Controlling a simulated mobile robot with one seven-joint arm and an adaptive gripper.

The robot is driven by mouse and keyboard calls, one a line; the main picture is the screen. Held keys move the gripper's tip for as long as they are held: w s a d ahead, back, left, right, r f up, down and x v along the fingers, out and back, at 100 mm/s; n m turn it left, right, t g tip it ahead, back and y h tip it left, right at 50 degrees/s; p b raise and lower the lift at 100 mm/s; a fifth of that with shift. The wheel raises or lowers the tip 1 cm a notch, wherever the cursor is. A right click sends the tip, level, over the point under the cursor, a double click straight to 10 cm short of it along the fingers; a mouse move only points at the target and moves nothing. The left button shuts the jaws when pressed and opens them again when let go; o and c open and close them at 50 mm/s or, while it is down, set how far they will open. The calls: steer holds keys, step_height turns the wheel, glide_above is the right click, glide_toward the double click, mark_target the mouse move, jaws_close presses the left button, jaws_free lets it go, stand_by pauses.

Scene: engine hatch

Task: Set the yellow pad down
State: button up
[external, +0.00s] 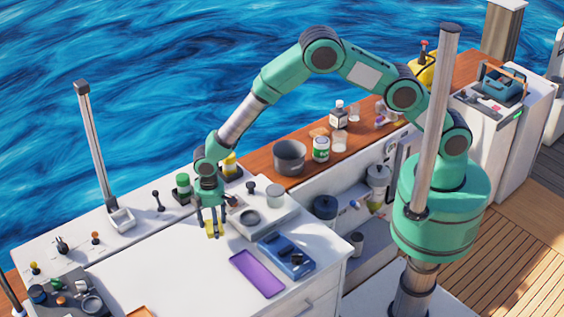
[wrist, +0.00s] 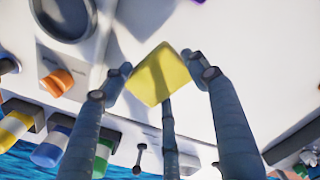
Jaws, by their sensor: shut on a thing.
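The yellow pad (wrist: 158,75) is a small yellow block held between the fingertips of my gripper (wrist: 163,80) in the wrist view. One finger is on each side and a third lies behind it. In the external view my gripper (external: 212,233) points down over the white counter (external: 160,270), with the yellow pad (external: 210,228) partly hidden between the fingers. The pad is at or just above the counter top; I cannot tell whether it touches.
A purple tray (external: 257,273) and a blue case (external: 287,256) lie to the right. A white unit with a round recess (external: 250,217) is close beside my gripper. Green and yellow containers (external: 184,187) stand behind. The counter in front and to the left is clear.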

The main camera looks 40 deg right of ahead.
steer(key=p, duration=0.2)
glide_above(174, 243)
steer(key=shift+w+f, duration=0.15)
steer(key=shift+f, duration=0.6)
steer(key=shift+f, duration=1.75)
steer(key=shift+f, duration=0.1)
steer(key=o, duration=0.7)
steer(key=shift+f, duration=0.1)
steer(key=o, duration=0.5)
steer(key=shift+c, duration=0.2)
steer(key=shift+r, duration=0.25)
